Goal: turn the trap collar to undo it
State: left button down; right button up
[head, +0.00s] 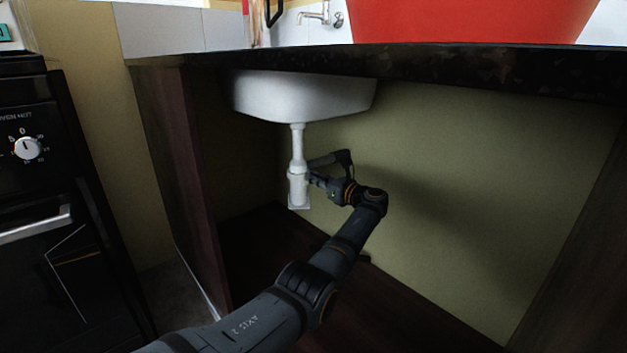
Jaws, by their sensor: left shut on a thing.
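The white sink trap (298,190) hangs on a white drain pipe (297,140) under the sink basin (300,95). Its collar (296,171) is a small pale ring at the top of the wider trap body. My left gripper (309,172) reaches the trap from its right side, level with the collar, and is shut on it. The fingertips are small and dark here, and their exact contact is hard to make out. My right gripper is not in view.
A dark countertop (420,65) runs above, with a large red object (470,20) on it. A dark cabinet panel (180,150) stands left of the trap, beside a black oven (50,200). The space right of the trap is open.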

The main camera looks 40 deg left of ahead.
pick_arm(q)
jog(key=c, duration=1.4)
grip_release()
jog(key=shift+a, duration=0.1)
jog(key=s+d, duration=0.1)
jog(key=d, duration=1.1)
jog(key=shift+c, duration=0.4)
